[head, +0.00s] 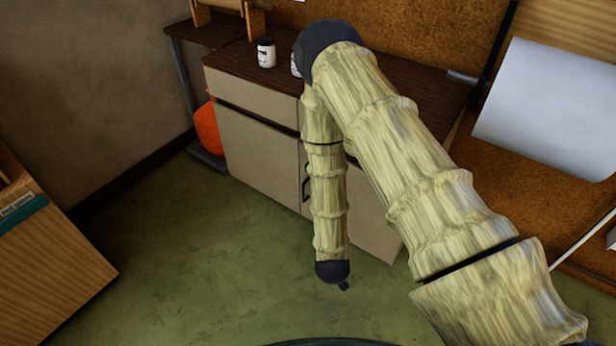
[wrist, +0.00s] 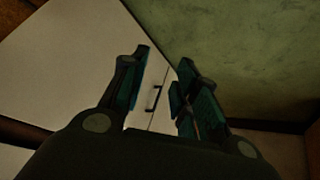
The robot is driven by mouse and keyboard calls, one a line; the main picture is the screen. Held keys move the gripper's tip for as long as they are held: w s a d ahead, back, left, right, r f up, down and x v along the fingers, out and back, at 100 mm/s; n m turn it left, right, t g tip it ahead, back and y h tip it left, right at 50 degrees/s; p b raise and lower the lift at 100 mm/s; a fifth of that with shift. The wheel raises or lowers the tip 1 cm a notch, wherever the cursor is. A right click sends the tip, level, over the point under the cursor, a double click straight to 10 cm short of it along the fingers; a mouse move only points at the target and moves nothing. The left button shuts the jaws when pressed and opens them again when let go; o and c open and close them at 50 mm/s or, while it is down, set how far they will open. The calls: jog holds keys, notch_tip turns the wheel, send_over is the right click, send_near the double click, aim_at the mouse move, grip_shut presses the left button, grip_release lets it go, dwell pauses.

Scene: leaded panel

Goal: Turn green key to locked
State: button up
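I see no green key and no lock in either view. My gripper (wrist: 162,82) shows in the wrist view with its two dark, teal-padded fingers apart and nothing between them. Behind the fingers is a pale cabinet front with a dark handle (wrist: 153,98), at some distance. In the head view my arm bends over and hangs down in front of the cabinet (head: 255,147); the fingers cannot be made out there.
The cabinet's dark top carries a small white jar (head: 266,53). An orange object (head: 207,129) sits left of the cabinet. A wooden unit (head: 50,265) with a teal labelled strip (head: 22,215) stands at left. A white sheet (head: 553,108) is at right. Green floor (head: 200,250) is clear between.

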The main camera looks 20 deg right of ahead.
jog(key=w+a+f+m+t+h+b, duration=0.1)
jog(key=w+t+h+b, duration=0.15)
jog(key=w+b, duration=0.55)
jog(key=w+f+m+t+h+b, duration=0.1)
jog(key=w+m+t+h+b, duration=0.15)
jog(key=w, duration=0.95)
jog(key=w+a+r+m+h+b, duration=0.2)
jog(key=w+r+m+h+b, duration=0.1)
jog(key=w+b, duration=0.3)
jog(key=w+a+r+m+h+b, duration=0.1)
jog(key=w+r+m+h+b, duration=0.2)
jog(key=w+b, duration=0.35)
jog(key=shift+n+h, duration=0.3)
jog(key=shift+n, duration=0.05)
jog(key=b+x, duration=0.3)
jog(key=x, duration=0.6)
jog(key=shift+d+f, duration=0.1)
jog(key=shift+d, duration=0.35)
grip_shut()
